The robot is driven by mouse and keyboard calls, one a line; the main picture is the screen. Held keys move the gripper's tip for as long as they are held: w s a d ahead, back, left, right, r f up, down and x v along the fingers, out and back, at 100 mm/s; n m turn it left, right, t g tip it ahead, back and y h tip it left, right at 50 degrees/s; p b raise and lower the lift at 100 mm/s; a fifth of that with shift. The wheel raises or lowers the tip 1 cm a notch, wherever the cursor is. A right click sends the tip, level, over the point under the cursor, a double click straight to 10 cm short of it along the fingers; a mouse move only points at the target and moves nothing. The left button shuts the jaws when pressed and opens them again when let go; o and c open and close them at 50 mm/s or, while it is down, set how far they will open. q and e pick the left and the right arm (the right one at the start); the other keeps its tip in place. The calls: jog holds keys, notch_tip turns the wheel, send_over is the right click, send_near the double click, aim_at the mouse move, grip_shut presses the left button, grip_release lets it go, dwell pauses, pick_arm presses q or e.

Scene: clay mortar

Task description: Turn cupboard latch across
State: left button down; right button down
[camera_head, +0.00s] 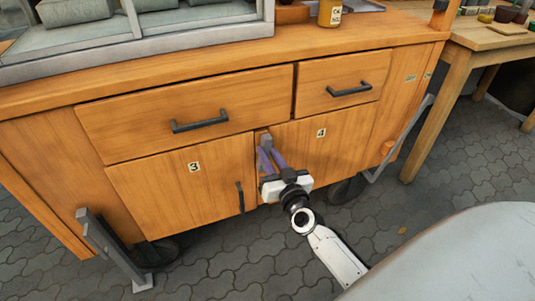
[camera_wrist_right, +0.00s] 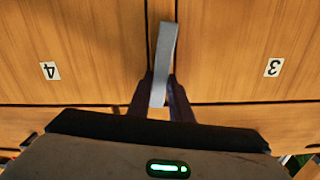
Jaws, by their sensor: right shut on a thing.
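The cupboard latch (camera_head: 265,140) is a short grey bar at the seam between door 3 (camera_head: 150,195) and door 4 (camera_head: 325,152). In the right wrist view the latch (camera_wrist_right: 166,50) lies roughly along the seam, slightly tilted, and is not across it. My right gripper (camera_head: 267,152) reaches up to it from the front. Its purple fingers (camera_wrist_right: 164,88) are on either side of the latch's near end and shut on it. In the head view the fingers hide part of the latch. My left gripper is not in view.
Door 3 has a dark upright handle (camera_head: 240,198) left of my gripper. Two drawers with dark handles (camera_head: 200,121) are above the doors. A grey leg brace (camera_head: 110,250) stands at the front left. A wooden table (camera_head: 470,60) is at the right.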

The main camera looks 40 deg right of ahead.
jog(key=m, duration=0.3)
jog(key=shift+d+f+m, duration=0.1)
jog(key=shift+d+m, duration=0.15)
jog(key=shift+m, duration=0.05)
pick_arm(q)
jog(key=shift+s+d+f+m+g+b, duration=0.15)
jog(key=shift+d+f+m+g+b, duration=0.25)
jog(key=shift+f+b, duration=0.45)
pick_arm(e)
jog(key=shift+s+d+f+m, duration=0.15)
jog(key=shift+f+m, duration=0.15)
jog(key=shift+m, duration=1.75)
jog(key=shift+d+f+m, duration=0.2)
jog(key=shift+f+m, duration=0.1)
jog(key=shift+m, duration=1.7)
jog(key=shift+s+d+f+m, duration=0.15)
jog(key=shift+f+m, duration=0.15)
jog(key=shift+m, duration=1.75)
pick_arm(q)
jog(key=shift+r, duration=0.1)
pick_arm(e)
jog(key=shift+w, duration=0.1)
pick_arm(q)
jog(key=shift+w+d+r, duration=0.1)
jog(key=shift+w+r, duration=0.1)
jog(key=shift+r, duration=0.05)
pick_arm(e)
jog(key=shift+m, duration=0.3)
